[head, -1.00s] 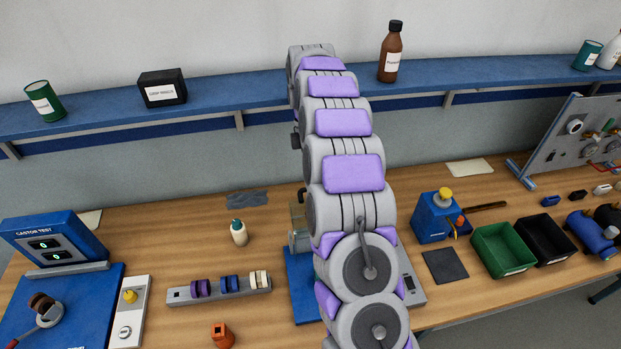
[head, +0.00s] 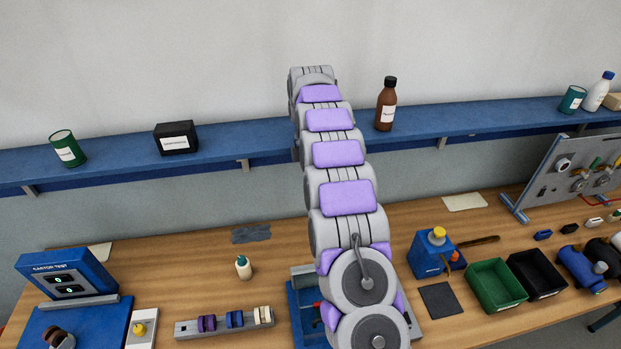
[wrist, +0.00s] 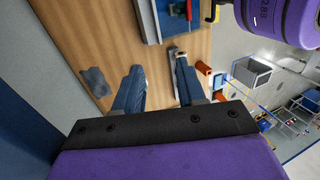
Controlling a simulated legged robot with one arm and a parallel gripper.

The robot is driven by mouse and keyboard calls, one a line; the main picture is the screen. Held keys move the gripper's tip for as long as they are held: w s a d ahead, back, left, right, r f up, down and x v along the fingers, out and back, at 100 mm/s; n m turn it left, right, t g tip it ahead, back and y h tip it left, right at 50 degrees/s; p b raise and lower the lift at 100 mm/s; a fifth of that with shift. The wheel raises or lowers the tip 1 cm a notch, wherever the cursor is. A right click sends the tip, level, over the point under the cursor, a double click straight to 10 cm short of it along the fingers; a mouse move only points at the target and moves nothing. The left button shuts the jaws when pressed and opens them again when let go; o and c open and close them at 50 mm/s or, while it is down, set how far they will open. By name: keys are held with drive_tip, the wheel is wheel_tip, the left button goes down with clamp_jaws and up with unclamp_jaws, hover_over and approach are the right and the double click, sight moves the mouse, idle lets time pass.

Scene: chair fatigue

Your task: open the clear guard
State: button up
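The blue-based machine (head: 300,312) stands on the bench, mostly hidden behind my arm in the head view. A red part shows at its left side. I cannot make out the clear guard or its position in either current view. In the wrist view, part of the blue machine (wrist: 165,20) shows at the top, with a red part and a dark hooked piece near it. My gripper (wrist: 156,75) is open, its two dark blue fingers apart with only bench top seen between them. It is apart from the machine in the picture. My gripper is hidden in the head view.
A blue box with a yellow knob (head: 433,252), a green bin (head: 496,286) and a black bin (head: 537,274) stand right. A blue shelf (head: 240,143) runs behind.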

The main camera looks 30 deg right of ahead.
drive_tip(key=shift+p+v, duration=1.3)
drive_tip(key=shift+p, duration=0.25)
